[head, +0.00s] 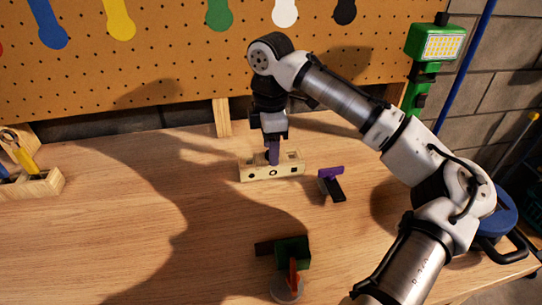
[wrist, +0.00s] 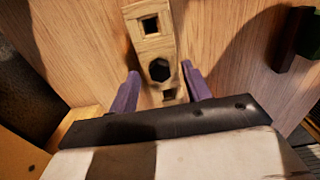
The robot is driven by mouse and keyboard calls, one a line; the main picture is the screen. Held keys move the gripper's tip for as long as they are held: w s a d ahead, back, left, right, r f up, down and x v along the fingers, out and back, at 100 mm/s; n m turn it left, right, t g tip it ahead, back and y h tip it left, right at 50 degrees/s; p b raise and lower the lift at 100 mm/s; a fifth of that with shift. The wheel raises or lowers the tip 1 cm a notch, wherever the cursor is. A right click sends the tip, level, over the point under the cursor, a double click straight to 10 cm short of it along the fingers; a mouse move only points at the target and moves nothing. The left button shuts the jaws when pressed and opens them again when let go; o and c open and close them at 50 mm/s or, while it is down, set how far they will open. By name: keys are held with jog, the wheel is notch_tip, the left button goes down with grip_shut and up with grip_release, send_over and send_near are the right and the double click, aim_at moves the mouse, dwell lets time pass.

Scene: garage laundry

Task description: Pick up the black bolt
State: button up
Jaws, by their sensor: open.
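A dark six-sided piece (wrist: 159,69), apparently the black bolt's head, sits at a middle position in a pale wooden block (wrist: 150,14). In the head view the block (head: 254,174) stands on the bench, and the bolt is hard to make out behind my finger. My gripper (head: 272,157) points down over the block. In the wrist view my gripper (wrist: 160,75) is open. Its two purple fingers are on either side of the block near the dark piece, apart from each other. Whether either finger touches it cannot be told.
A purple and black item (head: 331,183) lies close right of the block. A green block with a dark bar (head: 291,250) and a red-orange piece (head: 293,272) lie near the front. A wooden holder (head: 38,184) is at far left. Pegboard (head: 165,75) rises behind. The left-middle bench is clear.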

grip_shut()
jog(key=shift+r, duration=0.1)
